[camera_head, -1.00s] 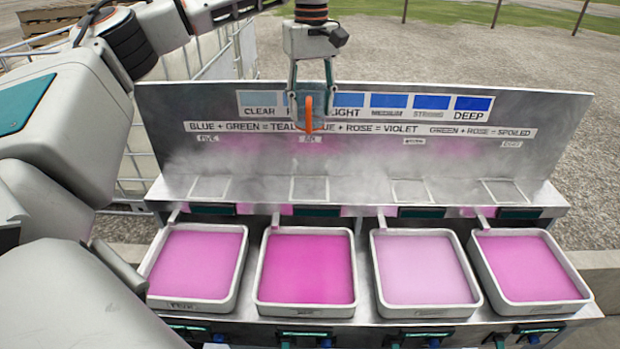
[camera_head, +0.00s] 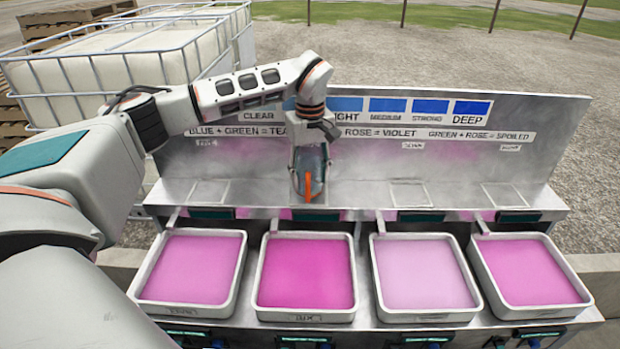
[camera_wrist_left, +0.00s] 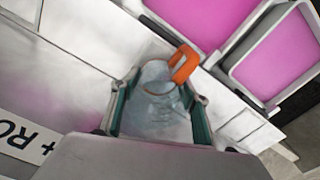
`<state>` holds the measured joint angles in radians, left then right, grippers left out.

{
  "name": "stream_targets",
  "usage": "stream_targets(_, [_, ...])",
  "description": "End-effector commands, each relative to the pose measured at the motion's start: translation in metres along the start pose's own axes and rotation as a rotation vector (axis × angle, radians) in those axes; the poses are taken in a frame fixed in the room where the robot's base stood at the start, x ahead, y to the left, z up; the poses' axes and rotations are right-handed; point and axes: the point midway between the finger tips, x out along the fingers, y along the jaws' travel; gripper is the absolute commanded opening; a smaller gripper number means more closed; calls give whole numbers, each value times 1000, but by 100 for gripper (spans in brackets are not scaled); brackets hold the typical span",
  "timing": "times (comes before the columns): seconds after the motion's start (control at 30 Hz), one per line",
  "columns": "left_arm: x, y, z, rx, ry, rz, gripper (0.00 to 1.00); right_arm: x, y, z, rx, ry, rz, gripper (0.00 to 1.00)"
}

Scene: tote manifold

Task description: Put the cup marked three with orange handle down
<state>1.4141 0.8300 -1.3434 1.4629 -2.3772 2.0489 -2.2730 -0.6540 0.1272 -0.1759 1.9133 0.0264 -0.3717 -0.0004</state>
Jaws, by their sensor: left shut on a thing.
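The cup (camera_wrist_left: 155,115) is clear and has an orange handle (camera_head: 308,187). My left gripper (camera_head: 310,175) is shut on it, with a finger on each side of the cup in the left wrist view. The cup is over or on the second marked square from the left on the metal shelf (camera_head: 255,197). I cannot tell whether its base touches the shelf. The number on the cup cannot be read. My right gripper does not show in either view.
Several trays of pink liquid stand in a row in front of the shelf, including the second tray (camera_head: 305,232) and the third tray (camera_head: 423,232). A back panel (camera_head: 560,120) with blue swatches rises behind. The other marked squares, such as the right one (camera_head: 503,194), are empty.

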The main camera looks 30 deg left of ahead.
Motion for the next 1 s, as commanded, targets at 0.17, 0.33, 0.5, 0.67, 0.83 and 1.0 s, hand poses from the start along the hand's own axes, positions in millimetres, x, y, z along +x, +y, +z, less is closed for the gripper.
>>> stream_targets(0.17, [10, 0, 0, 0, 1, 2, 24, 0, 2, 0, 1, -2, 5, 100])
stream_targets(0.33, [10, 0, 0, -1, 1, 2, 24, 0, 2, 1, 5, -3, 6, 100])
stream_targets(0.5, [13, 0, 0, -1, 1, 0, 48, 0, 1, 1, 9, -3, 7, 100])
stream_targets(0.67, [13, 0, 0, -1, 1, 1, 62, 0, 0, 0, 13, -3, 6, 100])
stream_targets(0.83, [13, 0, 0, -1, 1, 1, 62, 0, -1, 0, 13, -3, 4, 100])
stream_targets(1.0, [6, 1, -1, 0, 2, 3, 62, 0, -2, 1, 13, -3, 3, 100])
